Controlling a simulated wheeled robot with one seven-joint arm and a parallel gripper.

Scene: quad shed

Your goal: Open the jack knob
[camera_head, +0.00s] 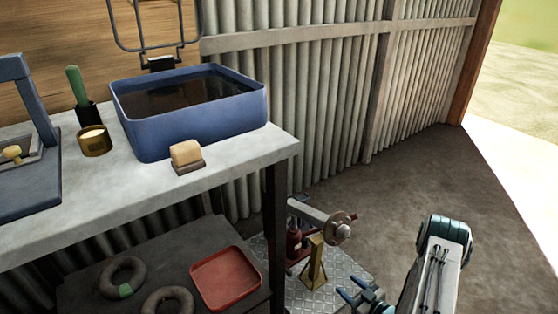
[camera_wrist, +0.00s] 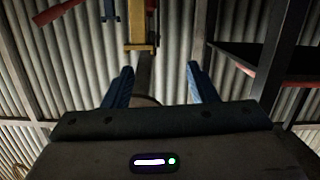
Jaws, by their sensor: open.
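A small red jack (camera_head: 294,243) stands on the floor plate beyond the bench's right leg, beside a yellow stand (camera_head: 315,262). A metal shaft with a round flange lies over them and hides part of the jack. I cannot make out the jack knob. My gripper (camera_head: 362,297) is low at the bottom, to the right of the stand, with blue fingers apart. In the wrist view its open fingers (camera_wrist: 160,84) have nothing gripped between them. The yellow stand (camera_wrist: 140,32) shows beyond them at the top, and a red bar (camera_wrist: 57,12) at upper left may be part of the jack.
The bench (camera_head: 235,160) holds a blue basin (camera_head: 200,132) and a sponge (camera_head: 186,153). Its dark leg (camera_head: 277,235) stands close to the jack. A red tray (camera_head: 225,278) is on the lower shelf. Corrugated wall is behind; floor at right is clear.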

